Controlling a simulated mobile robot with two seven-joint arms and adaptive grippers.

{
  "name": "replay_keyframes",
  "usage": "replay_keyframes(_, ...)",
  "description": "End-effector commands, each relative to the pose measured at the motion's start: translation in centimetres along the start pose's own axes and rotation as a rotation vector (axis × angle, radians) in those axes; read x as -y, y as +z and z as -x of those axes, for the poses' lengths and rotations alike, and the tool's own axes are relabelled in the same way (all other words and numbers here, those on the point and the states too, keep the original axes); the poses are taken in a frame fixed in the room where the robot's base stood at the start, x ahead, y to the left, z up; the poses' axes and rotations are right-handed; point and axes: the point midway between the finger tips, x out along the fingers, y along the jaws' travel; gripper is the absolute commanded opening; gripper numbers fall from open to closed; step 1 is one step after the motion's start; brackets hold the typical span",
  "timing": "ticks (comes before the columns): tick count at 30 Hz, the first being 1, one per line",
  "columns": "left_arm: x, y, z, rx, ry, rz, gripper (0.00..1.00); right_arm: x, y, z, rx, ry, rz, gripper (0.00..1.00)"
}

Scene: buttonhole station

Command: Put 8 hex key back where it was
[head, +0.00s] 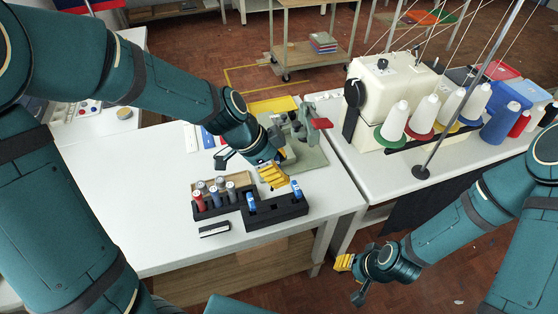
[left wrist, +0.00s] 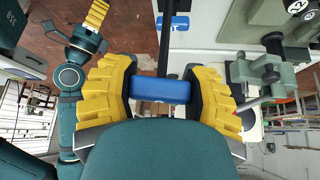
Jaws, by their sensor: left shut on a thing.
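In the left wrist view my left gripper (left wrist: 160,92) is shut on a blue handle (left wrist: 160,90), with a dark shaft running up behind it; I take this as the hex key. In the head view my left gripper (head: 273,176) is above the right part of a black holder block (head: 276,214). One blue handle (head: 251,202) stands at the block's left end. Another blue handle (head: 296,188) shows at its right end, close beside the fingertips; I cannot tell if this is the held one. My right gripper (head: 345,263) hangs beyond the table's front edge; its finger gap is unclear.
A second block with red and grey handles (head: 213,197) stands left of the holder. A small black-and-white item (head: 214,229) lies in front. A green fixture (head: 300,150) stands behind. A sewing machine with thread cones (head: 396,120) is at the right.

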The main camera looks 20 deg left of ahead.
Motion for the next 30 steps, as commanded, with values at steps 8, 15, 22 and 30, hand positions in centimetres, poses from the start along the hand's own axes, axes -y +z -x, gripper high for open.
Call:
replay_keyframes(8,0.2,1.8,-3.2,-0.097,0.072,-0.106,0.09,-0.8,0.6,-2.2,0.009,-0.001,0.004,0.4)
replay_keyframes(15,0.3,2.2,-4.1,-0.122,0.088,-0.132,0.09,-1.0,0.7,-2.7,0.011,-0.001,0.006,0.4)
replay_keyframes(22,0.3,3.4,-6.0,-0.121,0.089,-0.132,0.09,-1.4,0.6,-3.8,0.006,-0.001,0.006,0.4)
replay_keyframes(30,0.3,4.8,-8.3,-0.12,0.088,-0.131,0.09,-1.9,0.4,-5.0,-0.001,-0.001,0.007,0.4)
